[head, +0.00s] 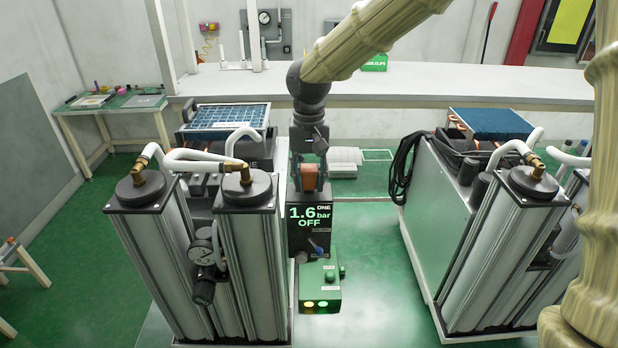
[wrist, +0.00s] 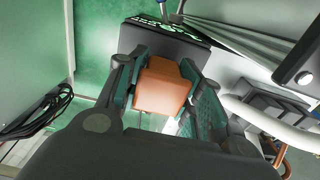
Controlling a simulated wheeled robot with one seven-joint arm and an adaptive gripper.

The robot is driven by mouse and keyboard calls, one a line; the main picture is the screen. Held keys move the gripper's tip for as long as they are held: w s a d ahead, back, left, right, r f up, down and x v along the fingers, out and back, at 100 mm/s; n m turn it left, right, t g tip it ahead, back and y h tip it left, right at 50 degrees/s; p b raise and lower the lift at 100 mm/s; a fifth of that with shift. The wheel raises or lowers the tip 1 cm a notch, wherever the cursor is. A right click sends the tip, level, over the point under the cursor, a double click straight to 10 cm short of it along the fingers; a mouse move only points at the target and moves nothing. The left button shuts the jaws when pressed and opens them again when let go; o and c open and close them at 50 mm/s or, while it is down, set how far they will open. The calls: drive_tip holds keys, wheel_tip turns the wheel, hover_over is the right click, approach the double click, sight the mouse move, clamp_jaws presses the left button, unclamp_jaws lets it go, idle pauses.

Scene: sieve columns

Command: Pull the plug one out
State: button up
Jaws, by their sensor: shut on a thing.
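The orange-brown plug (head: 310,180) is at the top of the black display box (head: 312,240) marked ONE, which reads 1.6 bar OFF. My gripper (head: 309,170) comes down from above and is shut on the plug. In the wrist view, the plug (wrist: 162,86) sits between the two fingers of my gripper (wrist: 161,80), and the display box (wrist: 178,38) lies just beyond it. The plug's lower end is hidden, so I cannot tell whether it is seated in the box.
A twin-column unit (head: 250,260) with white hoses stands left of the display box. A green box (head: 320,286) with lit lamps is below it. Another column unit (head: 500,260) stands to the right, a black cable (head: 403,165) hanging on its side. Green floor lies between them.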

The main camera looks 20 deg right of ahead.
drive_tip(key=shift+r, duration=0.7)
drive_tip(key=o, duration=1.2)
drive_tip(key=shift+s+r, duration=0.1)
drive_tip(key=shift+s, duration=0.1)
drive_tip(key=shift+o, duration=0.2)
drive_tip(key=shift+w, duration=0.15)
